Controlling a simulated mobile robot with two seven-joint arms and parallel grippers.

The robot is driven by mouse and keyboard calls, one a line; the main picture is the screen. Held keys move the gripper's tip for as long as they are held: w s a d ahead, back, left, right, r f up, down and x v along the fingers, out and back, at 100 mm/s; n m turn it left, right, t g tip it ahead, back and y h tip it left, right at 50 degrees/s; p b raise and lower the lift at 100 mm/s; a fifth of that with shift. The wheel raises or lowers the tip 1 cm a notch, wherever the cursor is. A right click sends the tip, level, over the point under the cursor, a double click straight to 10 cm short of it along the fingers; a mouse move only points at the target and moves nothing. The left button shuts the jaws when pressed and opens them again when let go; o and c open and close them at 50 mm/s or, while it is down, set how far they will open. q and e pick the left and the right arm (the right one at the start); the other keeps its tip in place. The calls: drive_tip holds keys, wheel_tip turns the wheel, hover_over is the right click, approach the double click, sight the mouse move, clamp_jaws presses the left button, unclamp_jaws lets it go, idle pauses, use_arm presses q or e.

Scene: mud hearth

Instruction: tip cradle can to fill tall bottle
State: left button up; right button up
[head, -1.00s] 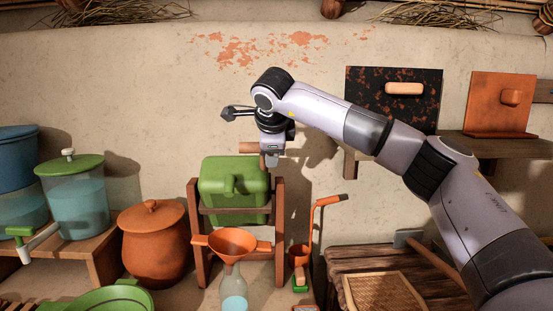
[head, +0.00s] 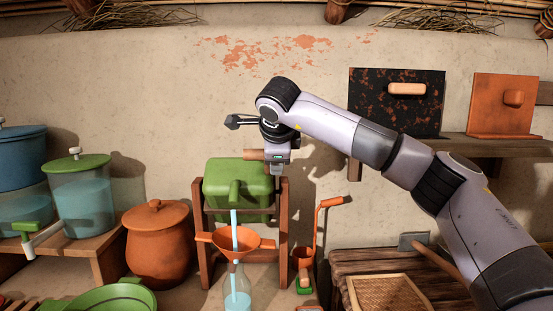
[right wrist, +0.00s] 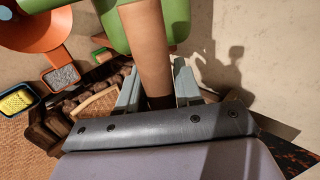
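The green cradle can (head: 222,175) hangs tilted forward in a brown wooden cradle (head: 204,245). A pale blue stream (head: 234,228) runs from its spout into an orange funnel (head: 258,244). The funnel sits on the clear tall bottle (head: 238,282), which has blue water in its lower part; its base is cut off by the picture edge. My right gripper (head: 278,178) is at the can's wooden handle (head: 252,154). In the right wrist view its fingers (right wrist: 157,88) lie on both sides of the handle (right wrist: 145,45), shut on it. My left gripper is out of view.
An orange lidded pot (head: 157,245) stands left of the cradle. An orange ladle-like tool (head: 318,230) stands right of it. A clear green-lidded water container (head: 82,200) is on a bench at left. A woven tray (head: 385,294) lies at right.

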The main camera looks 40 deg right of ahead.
drive_tip(key=shift+o, duration=1.1)
drive_tip(key=shift+f, duration=0.1)
drive_tip(key=v, duration=0.7)
drive_tip(key=shift+s, duration=0.1)
